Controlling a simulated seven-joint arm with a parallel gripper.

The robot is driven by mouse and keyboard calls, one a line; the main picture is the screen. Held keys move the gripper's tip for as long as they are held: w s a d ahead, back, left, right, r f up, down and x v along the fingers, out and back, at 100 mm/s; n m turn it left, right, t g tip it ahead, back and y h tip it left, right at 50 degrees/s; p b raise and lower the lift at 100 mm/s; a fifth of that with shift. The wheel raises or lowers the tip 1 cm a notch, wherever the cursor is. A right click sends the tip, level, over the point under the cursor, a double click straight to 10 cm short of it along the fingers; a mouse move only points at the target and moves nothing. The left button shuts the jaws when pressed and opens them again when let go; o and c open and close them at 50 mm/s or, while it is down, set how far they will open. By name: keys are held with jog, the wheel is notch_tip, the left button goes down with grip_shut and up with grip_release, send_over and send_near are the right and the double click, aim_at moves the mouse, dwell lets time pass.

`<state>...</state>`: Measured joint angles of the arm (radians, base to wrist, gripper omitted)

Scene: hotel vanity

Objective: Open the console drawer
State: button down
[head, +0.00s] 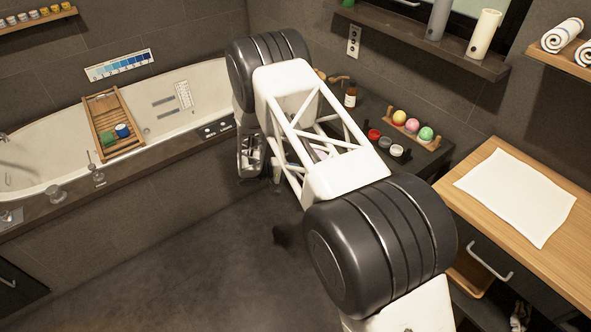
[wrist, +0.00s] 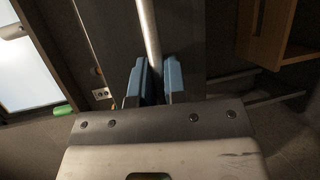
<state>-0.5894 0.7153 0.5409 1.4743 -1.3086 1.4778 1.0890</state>
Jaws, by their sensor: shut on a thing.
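In the wrist view, my gripper (wrist: 155,82) has its blue fingers closed around a pale metal bar handle (wrist: 149,30). The bar runs away from the fingers to the top of the picture, in front of a dark grey panel (wrist: 185,35). In the head view, my arm hides most of my gripper and the handle that it holds. A dark drawer front (head: 475,250) with a silver bar handle (head: 490,262) shows under the wooden top at the right. I cannot tell how far the held drawer stands out.
The wooden top (head: 490,165) bears a white sheet (head: 515,195). The bathtub (head: 45,150) lies at the left. The floor (head: 190,270) in front is mostly clear.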

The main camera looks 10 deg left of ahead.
jog(key=c, duration=1.5)
grip_release()
jog(key=shift+o, duration=0.2)
jog(key=v, duration=0.7)
jog(key=shift+a, duration=0.35)
jog(key=shift+s+r, duration=0.1)
jog(key=shift+s, duration=0.05)
